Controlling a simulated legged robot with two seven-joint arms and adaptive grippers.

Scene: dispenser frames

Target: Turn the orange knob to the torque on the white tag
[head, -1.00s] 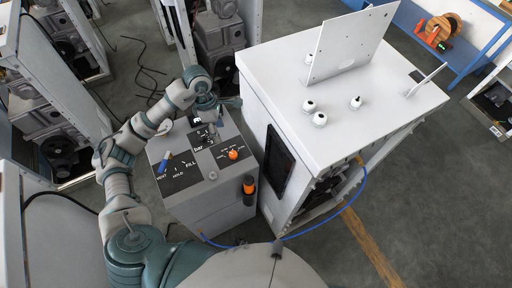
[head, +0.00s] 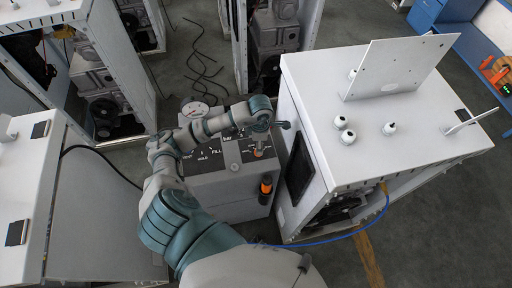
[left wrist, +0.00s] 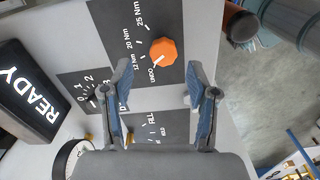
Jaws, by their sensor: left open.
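The orange knob (left wrist: 163,52) is a faceted dial on a dark panel (left wrist: 115,15) in the left wrist view. Marks of 12, 20 and 25 Nm and one more word, too small to read surely, stand around it. Its white line points to the lower left, toward that word. In the head view, the knob (head: 258,153) is partly covered by my arm. My left gripper (left wrist: 160,78) is open and empty, its two fingers apart on either side below the knob in the picture, not touching it. I cannot make out a white tag. My right gripper is not in view.
A black READY display (left wrist: 25,90) and a round gauge (left wrist: 70,158) are beside the panel. An orange-and-black cylinder (head: 265,189) is on the grey cabinet's front (head: 225,205). A tall white cabinet (head: 340,80) stands close on the right. A blue hose (head: 340,236) runs along the floor.

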